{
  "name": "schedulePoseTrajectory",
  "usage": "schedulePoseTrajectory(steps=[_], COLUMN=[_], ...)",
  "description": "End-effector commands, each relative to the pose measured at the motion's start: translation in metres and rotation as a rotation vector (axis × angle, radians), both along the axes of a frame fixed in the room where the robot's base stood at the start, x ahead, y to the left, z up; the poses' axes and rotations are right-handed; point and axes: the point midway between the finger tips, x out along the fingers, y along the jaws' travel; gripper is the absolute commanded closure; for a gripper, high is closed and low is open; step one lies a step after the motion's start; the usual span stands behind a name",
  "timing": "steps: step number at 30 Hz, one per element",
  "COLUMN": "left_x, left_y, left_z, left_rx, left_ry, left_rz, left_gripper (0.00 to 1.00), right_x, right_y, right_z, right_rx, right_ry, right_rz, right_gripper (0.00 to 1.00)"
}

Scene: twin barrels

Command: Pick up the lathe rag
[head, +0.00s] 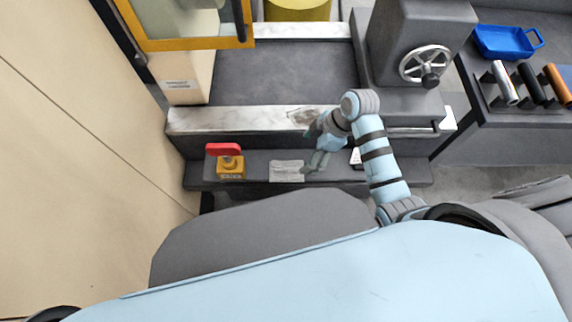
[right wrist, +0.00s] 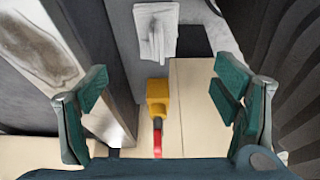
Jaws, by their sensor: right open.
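The lathe rag looks like a light grey folded cloth (head: 287,170) with a raised ridge. It lies flat on the dark ledge at the lathe's front, and it also shows at the top middle of the right wrist view (right wrist: 155,32). My right gripper (head: 314,148) is open and empty, just right of the rag in the head view and apart from it. Its two green fingers are spread wide in the right wrist view (right wrist: 158,95), with the rag beyond them. My left gripper is not in view.
A yellow block with a red top (head: 230,163) stands on the ledge left of the rag. The pale lathe rail (head: 235,120) behind carries a dark stain (head: 304,116). A handwheel (head: 425,66), blue tray (head: 505,41) and several cylindrical handles (head: 530,83) are at right.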

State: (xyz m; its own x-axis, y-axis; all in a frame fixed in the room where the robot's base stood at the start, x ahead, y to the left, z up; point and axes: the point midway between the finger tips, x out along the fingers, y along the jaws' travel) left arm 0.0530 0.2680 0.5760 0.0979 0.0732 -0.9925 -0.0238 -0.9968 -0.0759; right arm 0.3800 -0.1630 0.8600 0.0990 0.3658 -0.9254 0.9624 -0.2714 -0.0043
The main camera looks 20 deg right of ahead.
Motion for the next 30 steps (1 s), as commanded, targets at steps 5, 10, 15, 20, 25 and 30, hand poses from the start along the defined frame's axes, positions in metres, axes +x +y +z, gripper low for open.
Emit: schedulePoseTrajectory(steps=[5, 10, 15, 20, 25, 30], left_x=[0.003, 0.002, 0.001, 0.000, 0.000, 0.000], left_y=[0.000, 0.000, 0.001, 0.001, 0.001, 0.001], left_z=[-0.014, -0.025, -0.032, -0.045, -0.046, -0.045], left_rx=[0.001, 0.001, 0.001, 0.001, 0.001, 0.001], left_ry=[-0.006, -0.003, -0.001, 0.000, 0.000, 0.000], left_rz=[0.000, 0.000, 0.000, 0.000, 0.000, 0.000], left_gripper=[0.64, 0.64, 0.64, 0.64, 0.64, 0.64], right_x=[0.004, 0.009, 0.015, 0.021, 0.022, 0.022], right_y=[0.018, 0.033, 0.043, 0.055, 0.058, 0.058], right_z=[-0.039, -0.075, -0.095, -0.123, -0.128, -0.127], right_rx=[0.008, 0.006, 0.006, 0.004, 0.002, 0.002], right_ry=[0.001, -0.001, -0.001, 0.000, -0.003, -0.003], right_rz=[0.028, 0.028, 0.027, 0.026, 0.025, 0.025], right_gripper=[0.18, 0.18, 0.18, 0.18, 0.18, 0.30])
